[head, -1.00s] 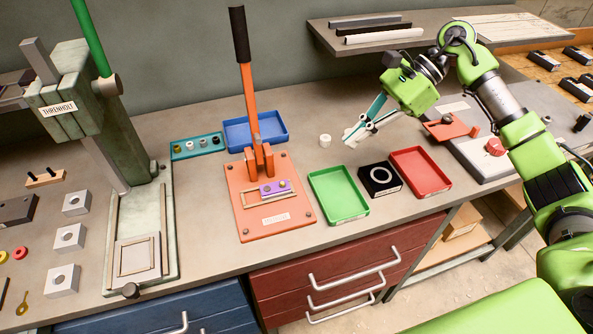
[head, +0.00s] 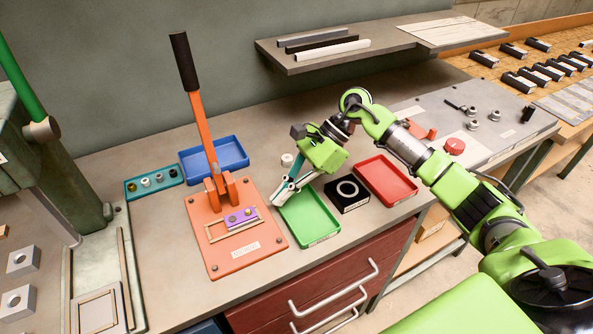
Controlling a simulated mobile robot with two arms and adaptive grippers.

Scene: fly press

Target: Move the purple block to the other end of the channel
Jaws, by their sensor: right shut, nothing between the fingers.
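The purple block (head: 240,218) lies flat at the right end of a pale-framed channel (head: 216,234) on the orange base plate (head: 228,262) of a small lever press. Two round knobs or pegs stand on the block, one darker than the other. The channel's left part is empty. My right gripper (head: 279,198) is shut and empty, pointing down-left over the back left of the green tray, to the right of the base plate and apart from the block. My left gripper is not in view.
The press's orange lever (head: 200,125) with black handle stands upright behind the channel. Around it are a blue tray (head: 213,157), a teal holder (head: 155,182), a white cylinder (head: 287,159), a green tray (head: 309,222), a black block (head: 347,196) and a red tray (head: 385,182).

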